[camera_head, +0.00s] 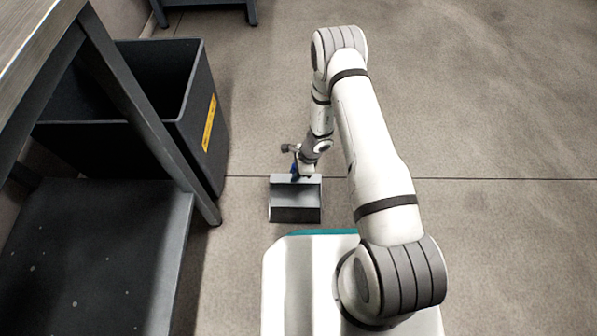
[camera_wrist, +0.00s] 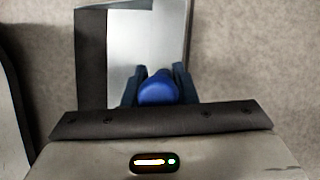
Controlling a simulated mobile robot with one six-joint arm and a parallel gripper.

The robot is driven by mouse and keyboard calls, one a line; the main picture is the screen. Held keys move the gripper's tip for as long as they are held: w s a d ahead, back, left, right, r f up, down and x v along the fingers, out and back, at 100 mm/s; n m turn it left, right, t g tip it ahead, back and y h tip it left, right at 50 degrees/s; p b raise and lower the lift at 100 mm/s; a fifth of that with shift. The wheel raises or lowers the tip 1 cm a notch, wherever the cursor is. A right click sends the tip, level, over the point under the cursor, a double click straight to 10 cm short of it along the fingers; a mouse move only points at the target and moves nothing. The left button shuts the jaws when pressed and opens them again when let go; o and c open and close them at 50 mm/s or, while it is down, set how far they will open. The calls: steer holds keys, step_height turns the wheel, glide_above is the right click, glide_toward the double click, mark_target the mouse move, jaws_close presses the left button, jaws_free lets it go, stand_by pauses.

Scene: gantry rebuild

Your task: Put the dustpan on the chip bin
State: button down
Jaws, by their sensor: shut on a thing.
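The dustpan (camera_head: 295,197) is a grey metal pan with a dark front part, in the middle of the head view. In the wrist view its light metal pan (camera_wrist: 145,40) shows beyond a blue handle (camera_wrist: 158,88). My gripper (camera_head: 298,172) is shut on the blue handle; its dark fingers (camera_wrist: 158,86) stand on both sides of it. I cannot tell whether the pan touches the floor. The chip bin (camera_head: 213,150) is a large dark open-topped box with a yellow label, left of the dustpan and apart from it.
A metal workbench (camera_head: 140,90) with a dark lower shelf (camera_head: 90,250) stands at the left, its leg in front of the bin. Another bench's legs (camera_head: 205,3) show at the top. The concrete floor (camera_head: 500,130) on the right is clear.

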steer(key=c, duration=1.1)
jaws_free()
steer(key=shift+r, duration=0.1)
steer(key=p+v, duration=0.3)
steer(key=v, duration=0.4)
steer(key=shift+r+p, duration=0.35)
steer(key=shift+d, duration=0.15)
